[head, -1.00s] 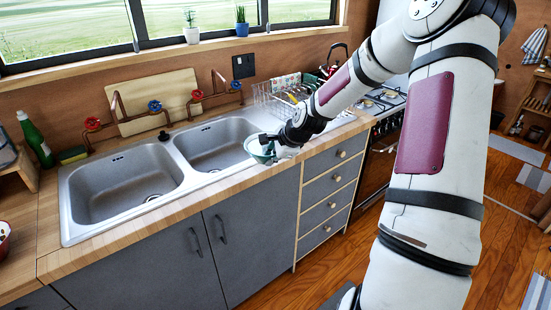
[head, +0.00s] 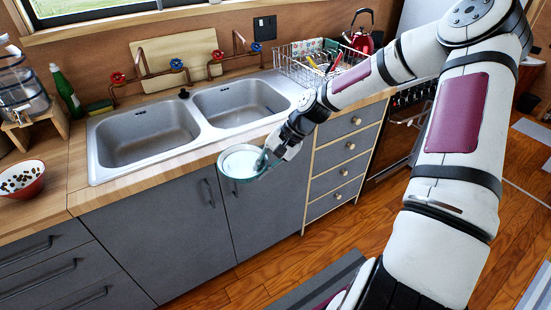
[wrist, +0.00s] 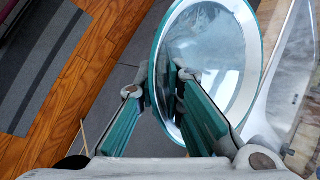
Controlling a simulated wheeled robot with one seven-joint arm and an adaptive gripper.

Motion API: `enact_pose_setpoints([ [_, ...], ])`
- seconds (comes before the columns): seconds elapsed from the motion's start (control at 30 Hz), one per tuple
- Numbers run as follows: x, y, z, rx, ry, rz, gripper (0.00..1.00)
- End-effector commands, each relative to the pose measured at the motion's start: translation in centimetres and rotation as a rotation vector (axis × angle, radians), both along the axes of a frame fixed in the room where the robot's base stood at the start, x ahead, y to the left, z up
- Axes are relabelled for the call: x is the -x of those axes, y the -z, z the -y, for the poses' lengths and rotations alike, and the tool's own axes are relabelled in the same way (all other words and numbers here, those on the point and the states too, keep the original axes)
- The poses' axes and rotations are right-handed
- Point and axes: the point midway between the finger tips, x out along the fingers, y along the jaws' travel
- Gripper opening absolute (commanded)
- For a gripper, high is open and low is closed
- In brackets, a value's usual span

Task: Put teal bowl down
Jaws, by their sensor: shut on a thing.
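The teal bowl (head: 241,161) has a pale, shiny inside and a teal rim. My gripper (head: 268,158) is shut on its right side in the head view. The bowl appears in front of the counter's front edge, over the grey cabinet doors. In the wrist view the bowl (wrist: 212,60) fills the upper middle, and my gripper (wrist: 165,85) has one finger outside the rim and one inside. The bowl looks empty. Its underside is hidden.
The double steel sink (head: 150,135) is set in the wooden counter (head: 125,193). A red bowl with small dark pieces (head: 22,178) stands on the left. A dish rack (head: 300,62) and a red kettle (head: 362,40) are at the back right. Wooden floor lies below.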

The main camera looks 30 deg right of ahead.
Motion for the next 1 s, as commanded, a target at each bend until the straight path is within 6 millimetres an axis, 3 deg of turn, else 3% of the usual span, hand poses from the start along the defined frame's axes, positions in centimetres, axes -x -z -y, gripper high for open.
enact_pose_setpoints([
  [0.3,1.2,2.8,-4.1,0.001,-0.369,0.002,0.0],
  [0.8,1.4,7.6,-6.8,0.001,-0.682,0.001,0.0],
  [1.0,1.5,8.7,-7.2,0.001,-0.743,0.001,0.0],
])
